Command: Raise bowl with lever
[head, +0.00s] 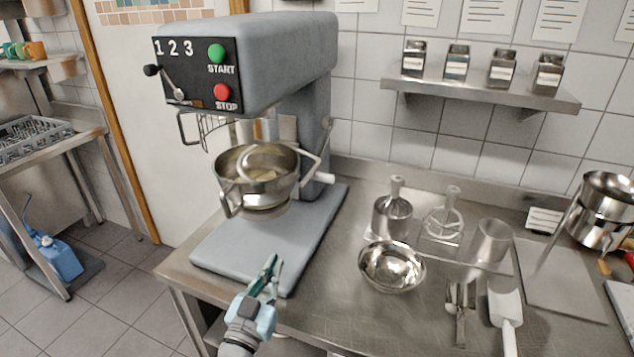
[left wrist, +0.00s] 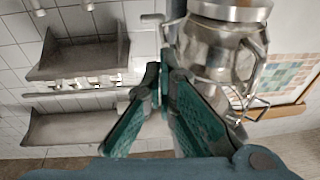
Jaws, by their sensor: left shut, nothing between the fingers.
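The grey mixer (head: 250,65) stands on the steel counter. Its steel bowl (head: 236,190) hangs in the bowl frame under the head, above the mixer's base plate. A lever with a pale grip (head: 325,178) sticks out at the right of the bowl, by the column. My left gripper (head: 271,265) is in front of the base plate, below and apart from the bowl and lever. Its teal fingers are together and empty. My right gripper is not in view.
A wall shelf (head: 485,92) holds several shakers. The base plate is clear.

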